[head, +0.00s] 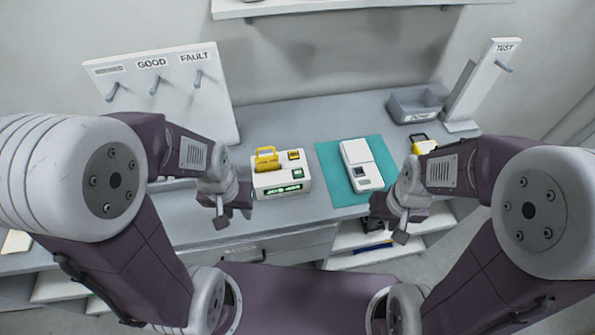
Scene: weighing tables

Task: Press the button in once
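A white device (281,187) with a lit green display stands on the grey table, left of the teal mat. On its top are a small dark green square button (298,173) and an orange-and-black square (293,155). A yellow-handled piece (267,160) stands in its back left. I cannot tell from here how far the button is pressed in. My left gripper (233,216) is open and empty, left of the device and apart from it. My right gripper (389,226) is open and empty, near the table's front edge, in front of the mat.
A white instrument (358,164) lies on the teal mat (329,163). Another yellow-handled piece (424,147) is right of it, partly hidden by my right arm. A grey bin (416,106) and a TEST stand (483,80) are at the back right. A hook board (165,91) marked GOOD and FAULT stands left.

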